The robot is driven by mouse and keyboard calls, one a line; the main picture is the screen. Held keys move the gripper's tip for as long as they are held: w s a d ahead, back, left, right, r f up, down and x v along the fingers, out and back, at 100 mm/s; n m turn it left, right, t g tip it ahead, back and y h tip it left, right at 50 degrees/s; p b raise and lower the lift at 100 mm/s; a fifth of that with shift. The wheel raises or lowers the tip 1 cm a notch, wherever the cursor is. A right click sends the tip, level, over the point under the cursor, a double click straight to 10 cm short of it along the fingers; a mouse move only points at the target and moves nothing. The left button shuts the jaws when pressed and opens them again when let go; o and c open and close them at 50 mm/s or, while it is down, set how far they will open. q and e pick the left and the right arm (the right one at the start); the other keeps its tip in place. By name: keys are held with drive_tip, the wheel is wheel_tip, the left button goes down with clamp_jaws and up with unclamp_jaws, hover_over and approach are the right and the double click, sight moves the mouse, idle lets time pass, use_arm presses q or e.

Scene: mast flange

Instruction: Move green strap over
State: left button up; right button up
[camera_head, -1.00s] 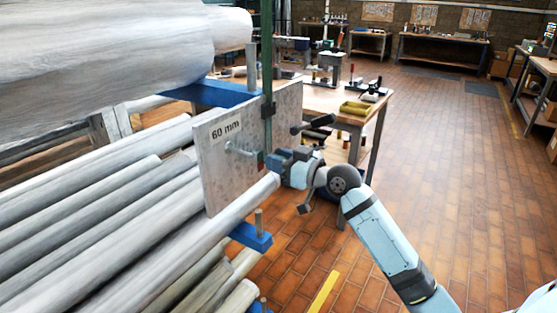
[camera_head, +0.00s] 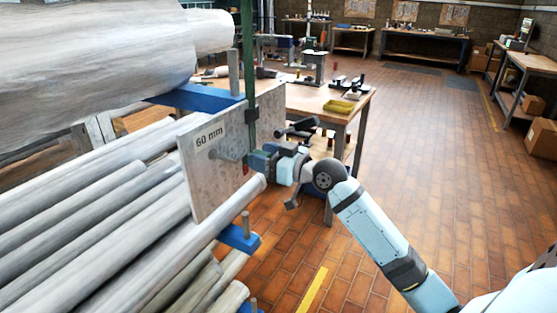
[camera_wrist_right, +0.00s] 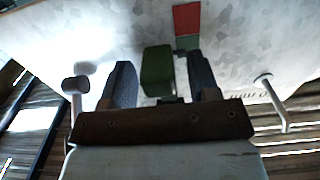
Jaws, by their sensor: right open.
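The fingers are apart, one on each side of the block; contact is unclear. In the head view, my right gripper (camera_head: 260,162) is at the plate, by the strap's lower end. My left gripper is not in view.
A peg (camera_head: 228,158) sticks out of the plate. Large grey logs (camera_head: 90,50) lie above and thinner poles (camera_head: 90,215) below, with blue supports (camera_head: 240,238). A wooden workbench (camera_head: 310,98) stands behind. The brick floor (camera_head: 440,170) at right is clear.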

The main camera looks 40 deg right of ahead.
use_arm(q)
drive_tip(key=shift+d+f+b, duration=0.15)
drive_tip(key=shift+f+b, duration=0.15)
drive_tip(key=shift+b, duration=0.5)
use_arm(e)
drive_tip(key=v, duration=1.3)
drive_tip(key=shift+s, duration=0.25)
drive_tip(key=shift+d, duration=0.15)
